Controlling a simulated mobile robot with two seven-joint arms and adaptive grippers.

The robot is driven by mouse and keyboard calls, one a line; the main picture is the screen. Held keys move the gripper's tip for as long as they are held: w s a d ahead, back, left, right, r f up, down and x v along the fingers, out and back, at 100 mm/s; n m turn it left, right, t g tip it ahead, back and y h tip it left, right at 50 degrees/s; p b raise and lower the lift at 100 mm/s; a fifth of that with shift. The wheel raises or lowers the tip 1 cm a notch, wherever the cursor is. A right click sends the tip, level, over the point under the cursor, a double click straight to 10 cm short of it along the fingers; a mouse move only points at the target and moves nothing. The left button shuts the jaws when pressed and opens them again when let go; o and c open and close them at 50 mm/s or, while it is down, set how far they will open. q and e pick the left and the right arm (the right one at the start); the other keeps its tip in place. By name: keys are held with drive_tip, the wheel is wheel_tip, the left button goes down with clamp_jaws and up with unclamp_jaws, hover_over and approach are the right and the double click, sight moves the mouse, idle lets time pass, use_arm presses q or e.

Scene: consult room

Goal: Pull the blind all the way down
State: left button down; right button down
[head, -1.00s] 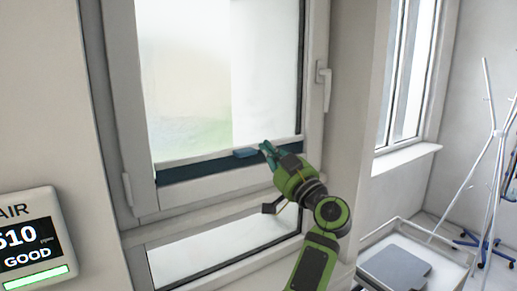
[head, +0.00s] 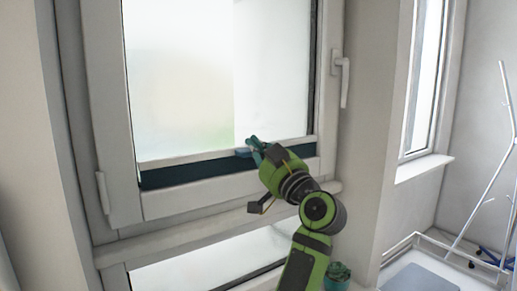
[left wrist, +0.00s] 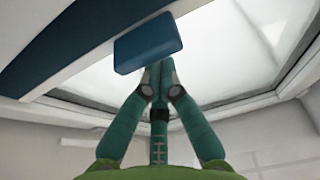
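The pale blind hangs over the upper window pane (head: 180,85), with a light bottom rail (head: 190,159) and a dark blue strip (head: 200,175) below it. A small blue tab (head: 242,153) stands out from the rail; the left wrist view shows it as a blue block (left wrist: 148,42). My left gripper (head: 256,146) is at the tab's right end and slightly above it. In the left wrist view its teal fingers (left wrist: 157,75) come together at the tab's edge, with the tips partly hidden by the tab. No grip on the tab shows; whether they touch is unclear.
A window handle (head: 343,82) is on the right frame. A white sill (head: 422,168) and a trolley (head: 420,278) stand to the right, with a coat stand (head: 480,165) behind. A green and teal part (head: 338,272) at the bottom may be my right gripper.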

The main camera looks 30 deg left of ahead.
use_arm(q)
wheel_tip(320, 180, down, 4)
drive_tip(key=shift+s+f, duration=0.1)
drive_tip(key=shift+f, duration=0.15)
use_arm(e)
drive_tip(key=shift+w+a+f, duration=0.2)
drive_tip(key=shift+w+a, duration=0.5)
drive_tip(key=shift+a, duration=0.2)
drive_tip(key=shift+d, duration=0.1)
